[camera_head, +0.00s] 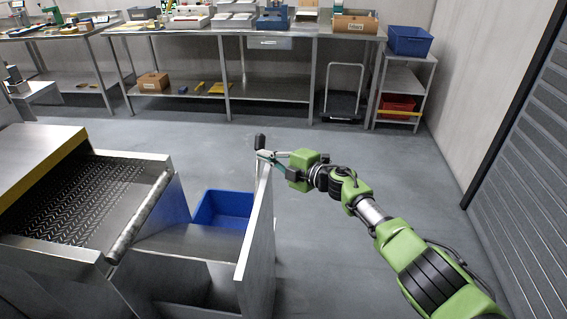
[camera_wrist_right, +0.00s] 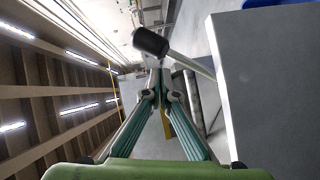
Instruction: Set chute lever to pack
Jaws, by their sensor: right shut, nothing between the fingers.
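The chute lever has a black knob (camera_head: 260,141) and stands at the top far corner of the chute's metal side panel (camera_head: 257,225). In the right wrist view the black knob (camera_wrist_right: 151,41) sits on a thin metal rod (camera_wrist_right: 190,64), just beyond the fingertips. My right gripper (camera_head: 262,155) is shut and empty, its tips right by the lever just below the knob; it also shows in the right wrist view (camera_wrist_right: 158,94). I cannot tell whether the tips touch the rod. My left gripper is not in view.
A conveyor (camera_head: 85,195) with a roller end stands at the left. A blue bin (camera_head: 222,208) sits on the floor beside the chute. Workbenches (camera_head: 225,33) and a trolley (camera_head: 343,95) line the back wall. The floor between is clear.

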